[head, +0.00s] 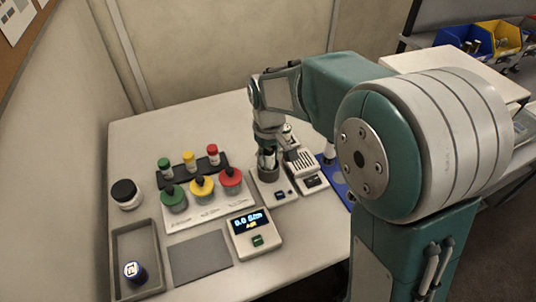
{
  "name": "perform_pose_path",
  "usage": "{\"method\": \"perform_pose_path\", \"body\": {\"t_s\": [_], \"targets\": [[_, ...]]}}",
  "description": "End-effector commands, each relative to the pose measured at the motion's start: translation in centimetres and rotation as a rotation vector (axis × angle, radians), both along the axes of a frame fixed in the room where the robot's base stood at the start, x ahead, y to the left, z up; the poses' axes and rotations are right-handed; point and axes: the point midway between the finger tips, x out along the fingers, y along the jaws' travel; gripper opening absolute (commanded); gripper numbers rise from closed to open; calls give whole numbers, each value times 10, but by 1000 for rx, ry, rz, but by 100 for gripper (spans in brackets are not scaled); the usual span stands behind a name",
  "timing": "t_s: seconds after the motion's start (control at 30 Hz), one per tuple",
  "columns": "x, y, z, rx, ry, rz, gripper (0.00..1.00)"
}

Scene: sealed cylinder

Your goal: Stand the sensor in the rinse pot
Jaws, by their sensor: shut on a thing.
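My gripper (268,152) points down at the back right of the white table, shut on a slim thing that is mostly hidden by the fingers and seems to be the sensor. A dark grey round pot (268,172), apparently the rinse pot, stands directly below on a light grey device (274,193). The fingertips are at or just above its rim. I cannot tell whether the sensor's lower end is inside the pot or touches it.
Green, yellow and red lidded jars stand on a white board (207,214), with several capped vials behind. A meter (254,236) shows a lit display. A grey tray (118,252) holds a blue-and-white cylinder (134,272). A vented white unit (308,169) stands close right of the pot.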

Motion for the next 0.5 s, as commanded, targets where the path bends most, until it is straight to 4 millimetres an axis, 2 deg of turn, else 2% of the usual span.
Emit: {"method": "perform_pose_path", "body": {"t_s": [0.27, 0.3, 0.37, 0.5], "targets": [[0, 0, -1, 1, -1, 0, 0], [0, 0, -2, 1, -1, 0, 53], [0, 0, -1, 1, -2, 0, 78], [0, 0, -1, 1, -1, 0, 78]]}}
